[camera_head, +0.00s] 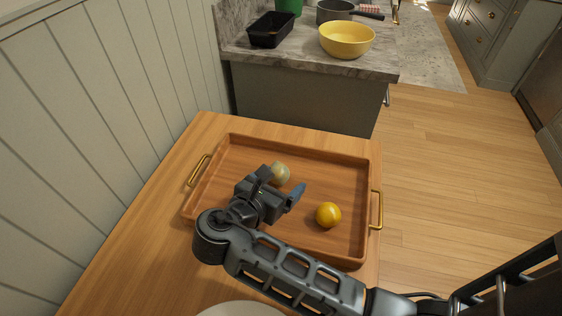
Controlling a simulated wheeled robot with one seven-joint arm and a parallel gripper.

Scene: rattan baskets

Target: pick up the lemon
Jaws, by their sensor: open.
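The lemon (328,214) looks like the round, deep-yellow fruit on the right side of a wooden tray (313,150). A pale, yellowish-beige round item (281,173) lies farther back near the tray's middle, its near side partly hidden by my gripper. My gripper (281,183) is open over the tray, its two fingers spread and pointing toward the pale item. I cannot tell whether the pale item is between the fingertips or just beyond them. The yellow fruit is to the right of my gripper and apart from it.
The tray has raised walls and brass handles (377,209) and sits on a wooden table (130,254). A pale round dish (241,309) shows at the front edge. Behind, a stone counter holds a yellow bowl (347,39), a black loaf pan (271,29) and a dark pan (337,11).

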